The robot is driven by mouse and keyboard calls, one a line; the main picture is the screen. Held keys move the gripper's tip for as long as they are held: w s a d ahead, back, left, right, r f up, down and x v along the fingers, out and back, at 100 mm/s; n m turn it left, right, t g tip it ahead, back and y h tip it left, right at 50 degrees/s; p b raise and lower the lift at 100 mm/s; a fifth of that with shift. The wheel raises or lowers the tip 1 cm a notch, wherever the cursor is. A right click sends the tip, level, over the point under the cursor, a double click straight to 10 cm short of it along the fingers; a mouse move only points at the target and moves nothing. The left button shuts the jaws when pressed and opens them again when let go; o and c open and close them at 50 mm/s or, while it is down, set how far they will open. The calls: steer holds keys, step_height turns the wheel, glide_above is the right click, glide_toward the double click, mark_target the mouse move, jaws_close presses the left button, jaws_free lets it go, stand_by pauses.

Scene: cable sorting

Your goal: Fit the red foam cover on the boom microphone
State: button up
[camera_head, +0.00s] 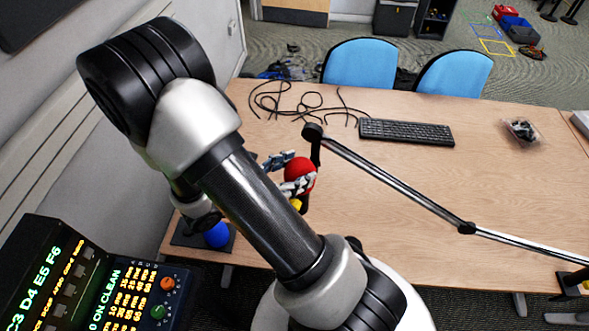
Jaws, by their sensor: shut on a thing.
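The red foam cover (300,168) is a round red ball in the left part of the table, between the fingers of my gripper (297,174). My gripper is shut on it. The boom microphone (315,150) is a short black piece hanging from the black joint at the left end of a jointed boom (395,185). Its lower end is right by the top of the red cover. I cannot tell whether the two touch, or whether any of the microphone is inside the cover. My arm hides part of the gripper.
A yellow ball (296,203) shows just under the red cover. Loose black cables (290,103) and a keyboard (405,132) lie at the back. The table's front middle is clear.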

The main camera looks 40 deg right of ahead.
steer(key=o, duration=0.9)
steer(key=o, duration=0.4)
steer(key=shift+r, duration=0.15)
steer(key=shift+r+p, duration=2.85)
steer(key=shift+r, duration=0.55)
